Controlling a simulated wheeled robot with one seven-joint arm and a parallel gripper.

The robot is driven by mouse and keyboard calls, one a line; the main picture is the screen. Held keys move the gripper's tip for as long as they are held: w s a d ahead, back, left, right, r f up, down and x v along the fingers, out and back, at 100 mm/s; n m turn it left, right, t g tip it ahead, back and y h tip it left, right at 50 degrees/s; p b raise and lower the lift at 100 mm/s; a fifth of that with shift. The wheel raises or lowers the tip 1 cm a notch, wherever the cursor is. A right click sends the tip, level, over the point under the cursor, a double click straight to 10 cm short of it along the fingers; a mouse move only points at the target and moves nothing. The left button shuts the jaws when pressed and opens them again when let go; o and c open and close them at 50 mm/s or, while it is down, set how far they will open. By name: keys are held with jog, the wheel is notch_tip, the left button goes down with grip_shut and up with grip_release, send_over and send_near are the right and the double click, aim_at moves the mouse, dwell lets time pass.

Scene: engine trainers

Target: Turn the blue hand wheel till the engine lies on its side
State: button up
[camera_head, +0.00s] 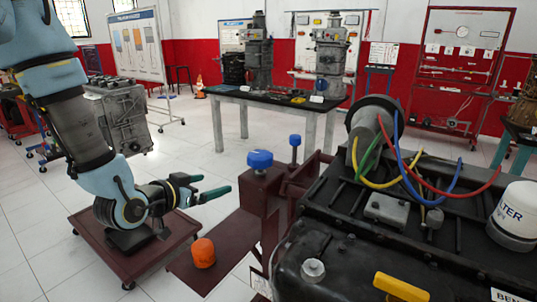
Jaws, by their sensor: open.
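A larger blue knob (259,160) stands on top of a dark red post of the engine stand (262,205). A smaller blue knob (295,141) stands just behind it to the right; I cannot tell which one is the hand wheel. The black engine (330,245) fills the lower right, with coloured wires and a white filter (516,215) on its upper side. My gripper (211,185) is open and empty, with dark green fingertips. It is to the left of the larger blue knob and apart from it, pointing towards the stand.
An orange knob (203,252) sits on the stand's low dark red plate (185,270). A yellow handle (400,287) sticks up at the engine's front. Behind, a black-topped table (268,97) bears engine parts. Another engine (124,118) stands behind my arm. White floor lies between.

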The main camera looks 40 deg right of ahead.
aim_at(266, 154)
jog(key=s+d+r+h, duration=0.1)
jog(key=s, duration=0.1)
jog(key=s+d+r+g+h, duration=0.1)
jog(key=s+d+r+h, duration=0.1)
jog(key=s+d+r+m+h, duration=0.1)
jog(key=s, duration=0.1)
jog(key=shift+d+r+g+h, duration=0.25)
jog(key=shift+d+g+h, duration=0.05)
jog(key=shift+d, duration=0.05)
jog(key=shift+d+f+b, duration=0.15)
jog(key=shift+d+b, duration=0.35)
jog(key=shift+b, duration=0.65)
jog(key=d+b, duration=0.1)
jog(key=b, duration=0.1)
jog(key=shift+w+d+b, duration=0.2)
jog(key=shift+b, duration=0.2)
jog(key=shift+d+r, duration=0.2)
jog(key=shift+d, duration=0.1)
jog(key=d+p, duration=0.1)
jog(key=d, duration=0.2)
jog(key=w+d+p, duration=0.1)
jog(key=d, duration=0.2)
jog(key=shift+w+d+r+p, duration=0.15)
jog(key=shift+w+d+p, duration=0.1)
jog(key=shift+p, duration=0.15)
jog(key=shift+d, duration=0.55)
jog(key=shift+c, duration=0.4)
jog(key=c, duration=1.1)
jog(key=shift+w, duration=0.1)
